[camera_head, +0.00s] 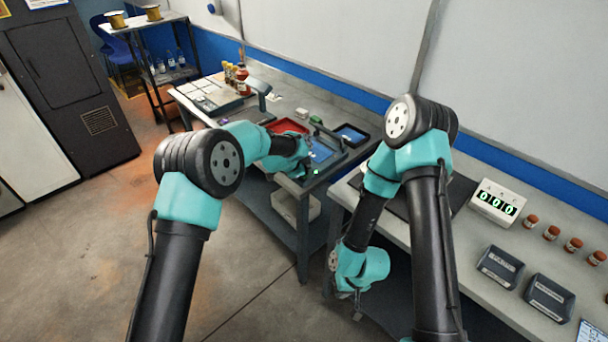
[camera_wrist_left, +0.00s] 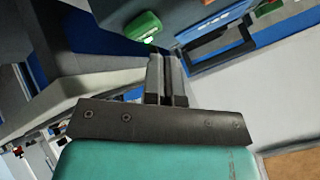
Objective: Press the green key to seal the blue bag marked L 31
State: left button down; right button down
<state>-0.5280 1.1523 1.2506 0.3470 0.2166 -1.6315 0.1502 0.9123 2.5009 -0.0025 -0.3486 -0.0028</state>
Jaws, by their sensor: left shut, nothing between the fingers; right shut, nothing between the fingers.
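The green key (camera_wrist_left: 140,25) shows in the left wrist view, just ahead and left of my left gripper's fingertips (camera_wrist_left: 165,58). The fingers are shut and empty, and contact with the key cannot be told. In the head view my left gripper (camera_head: 308,174) is at the bench's front edge, and its arm hides much around it. A blue bag (camera_head: 321,152) lies just beyond it, and another blue patch lies in a black tray (camera_head: 363,143). The L 31 marking is not readable. My right gripper (camera_head: 357,306) is shut and empty, low at the front bench edge.
A red tray (camera_head: 289,126) lies behind my left gripper. Bottles (camera_head: 242,78) and a grey device stand farther left. On the right bench are a display box (camera_head: 498,203) reading zeros, several brown jars (camera_head: 551,233) and two dark boxes (camera_head: 549,298). The floor at left is clear.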

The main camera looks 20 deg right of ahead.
pick_arm(q)
jog(key=shift+f, duration=0.4)
jog(key=shift+f, duration=0.45)
dwell(0.9)
jog(key=shift+r, duration=0.85)
